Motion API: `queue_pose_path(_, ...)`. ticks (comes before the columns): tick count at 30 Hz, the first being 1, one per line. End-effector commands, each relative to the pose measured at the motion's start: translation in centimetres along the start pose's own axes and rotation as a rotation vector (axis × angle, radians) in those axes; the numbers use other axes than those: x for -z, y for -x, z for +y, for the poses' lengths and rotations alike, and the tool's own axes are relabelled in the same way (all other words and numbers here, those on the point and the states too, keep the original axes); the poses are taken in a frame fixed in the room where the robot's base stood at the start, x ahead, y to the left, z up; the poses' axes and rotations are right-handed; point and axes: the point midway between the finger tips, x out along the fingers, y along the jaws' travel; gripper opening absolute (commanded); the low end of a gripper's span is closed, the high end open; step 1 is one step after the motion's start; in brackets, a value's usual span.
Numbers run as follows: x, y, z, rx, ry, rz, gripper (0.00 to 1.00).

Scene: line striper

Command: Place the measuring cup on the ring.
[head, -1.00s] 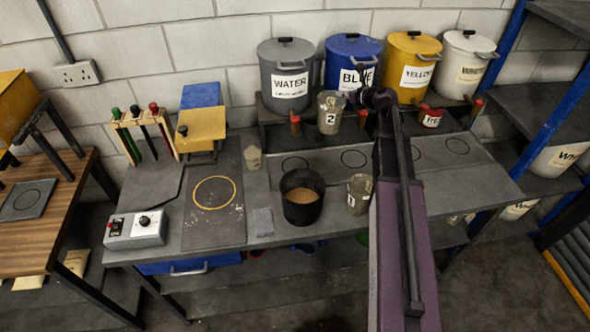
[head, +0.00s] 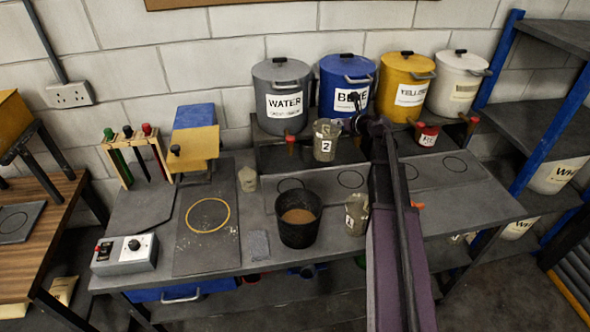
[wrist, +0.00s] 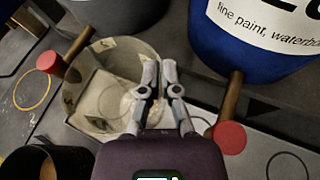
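A clear, dusty measuring cup (head: 325,143) marked 2 is upright in front of the taps and appears to hang above the bench. My gripper (head: 352,122) is at its upper right side. In the wrist view my fingers (wrist: 160,85) are nearly together over the right wall of the cup (wrist: 105,100), pinching it. A thin black ring (head: 350,179) lies on the grey bench strip below and to the right of the cup. Another black ring (head: 290,184) lies to its left. A yellow ring (head: 208,215) is on a dark mat further left.
A second cup (head: 356,216) and a black bucket (head: 299,232) of tan liquid stand at the bench front. Grey (head: 283,100), blue (head: 346,85), yellow and white paint pots stand behind, with projecting red-ended taps (head: 291,139).

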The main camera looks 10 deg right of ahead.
Motion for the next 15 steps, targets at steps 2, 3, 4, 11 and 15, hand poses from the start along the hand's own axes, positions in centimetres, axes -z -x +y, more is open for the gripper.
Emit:
queue_pose_path(2, 0.9, -0.4, -0.1, 0.0, 0.0, 0.0, 0.0)
queue_pose_path(3, 1.3, -0.5, -0.1, 0.0, 0.0, 0.0, 0.0)
queue_pose_path(4, 1.6, -0.7, -0.1, 0.0, 0.0, 0.0, 0.0)
queue_pose_path(11, 3.7, -1.5, -0.2, 0.001, -0.001, 0.0, 0.0)
queue_pose_path(15, 4.9, -2.0, -0.3, 0.001, -0.001, 0.0, 0.0)
